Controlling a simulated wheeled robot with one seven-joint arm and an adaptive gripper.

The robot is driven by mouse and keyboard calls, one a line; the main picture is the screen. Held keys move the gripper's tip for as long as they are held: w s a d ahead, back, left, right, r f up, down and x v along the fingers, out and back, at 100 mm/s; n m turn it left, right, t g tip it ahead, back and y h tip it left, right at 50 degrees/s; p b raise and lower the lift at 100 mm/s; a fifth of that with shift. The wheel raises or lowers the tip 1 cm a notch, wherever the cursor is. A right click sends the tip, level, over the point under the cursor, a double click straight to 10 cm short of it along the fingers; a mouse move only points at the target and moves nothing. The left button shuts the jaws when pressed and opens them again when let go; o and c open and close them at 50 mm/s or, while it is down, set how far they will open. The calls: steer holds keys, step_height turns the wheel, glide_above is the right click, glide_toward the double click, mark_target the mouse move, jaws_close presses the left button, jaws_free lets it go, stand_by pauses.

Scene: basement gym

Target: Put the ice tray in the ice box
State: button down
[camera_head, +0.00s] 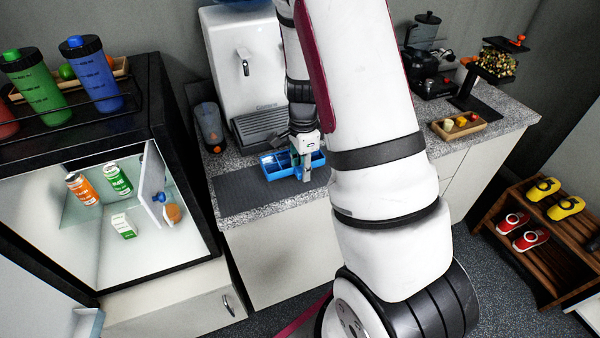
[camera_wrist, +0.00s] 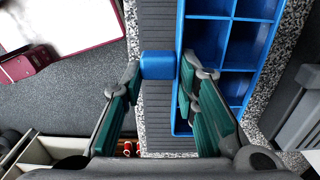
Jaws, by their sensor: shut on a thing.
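The ice tray (camera_head: 275,167) is blue with open square compartments and lies over the dark mat on the counter. In the wrist view the ice tray (camera_wrist: 231,46) fills the upper right, with a blue end tab (camera_wrist: 158,65) between the green-padded fingertips. My gripper (camera_head: 305,170) reaches down at the tray; in the wrist view my gripper (camera_wrist: 160,72) is shut on that tab. My arm hides part of the tray's surroundings. A lit, open-fronted fridge (camera_head: 92,258) stands at left; which part of it is the ice box I cannot tell.
A water dispenser (camera_head: 238,60) is behind the tray. A wooden tray (camera_head: 482,130) is on the counter's right.

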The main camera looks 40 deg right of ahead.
steer(key=shift+w+d+f, duration=0.1)
steer(key=shift+w, duration=0.7)
steer(key=shift+f+p, duration=0.35)
steer(key=shift+f, duration=1.35)
steer(key=shift+f, duration=0.1)
steer(key=c, duration=1.7)
jaws_free()
steer(key=shift+f, duration=0.1)
steer(key=o, duration=0.5)
steer(key=shift+c, duration=0.2)
